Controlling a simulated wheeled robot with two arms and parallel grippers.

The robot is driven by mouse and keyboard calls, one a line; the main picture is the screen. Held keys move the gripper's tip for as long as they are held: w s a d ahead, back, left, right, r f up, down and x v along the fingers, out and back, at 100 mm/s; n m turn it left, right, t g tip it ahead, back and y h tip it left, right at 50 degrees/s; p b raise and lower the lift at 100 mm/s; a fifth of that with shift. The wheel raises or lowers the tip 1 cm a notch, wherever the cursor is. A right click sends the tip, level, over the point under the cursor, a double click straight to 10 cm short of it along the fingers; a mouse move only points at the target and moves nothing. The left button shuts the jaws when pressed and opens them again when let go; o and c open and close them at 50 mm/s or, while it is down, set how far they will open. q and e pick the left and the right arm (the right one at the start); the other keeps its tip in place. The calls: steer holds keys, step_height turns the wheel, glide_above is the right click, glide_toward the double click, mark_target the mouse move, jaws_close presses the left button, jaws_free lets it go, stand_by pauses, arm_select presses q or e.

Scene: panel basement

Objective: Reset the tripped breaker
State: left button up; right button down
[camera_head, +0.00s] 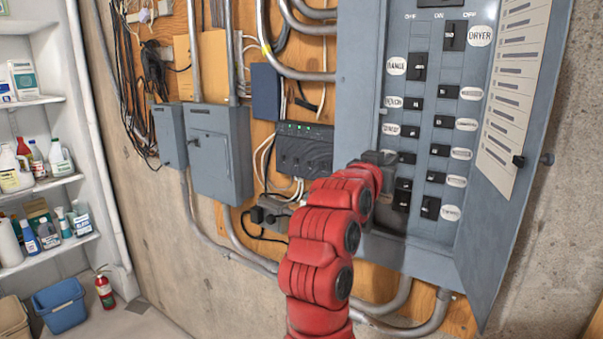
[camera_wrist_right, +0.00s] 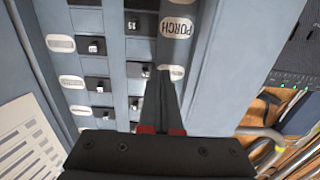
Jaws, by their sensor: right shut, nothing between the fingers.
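The grey breaker panel (camera_head: 425,240) is open, with two columns of black breakers and white oval labels. The RANGE breaker (camera_head: 419,66) and DRYER breaker (camera_head: 454,35) are at the top. I cannot tell which breaker is tripped. My right gripper (camera_head: 388,160) is shut and empty at the lower left column, hiding part of the breakers and labels there. In the right wrist view the shut fingertips (camera_wrist_right: 160,74) are beside a small black breaker (camera_wrist_right: 141,71) and an oval label. My left gripper is not in view.
The panel door (camera_head: 520,130) swings open at right, with a paper list (camera_head: 512,85) on it. Left of the panel are a dark box with green lights (camera_head: 304,147), grey boxes (camera_head: 219,152) and conduits. Shelves with bottles (camera_head: 45,185) stand far left.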

steer(key=shift+s+d, duration=0.45)
steer(key=shift+d, duration=0.2)
stand_by(0.7)
steer(key=shift+d, duration=0.15)
steer(key=shift+b, duration=0.3)
steer(key=shift+w+a+b, duration=0.1)
steer(key=shift+a+b, duration=0.15)
steer(key=shift+b, duration=0.1)
steer(key=b+v, duration=0.3)
steer(key=v, duration=0.4)
steer(key=shift+b, duration=0.3)
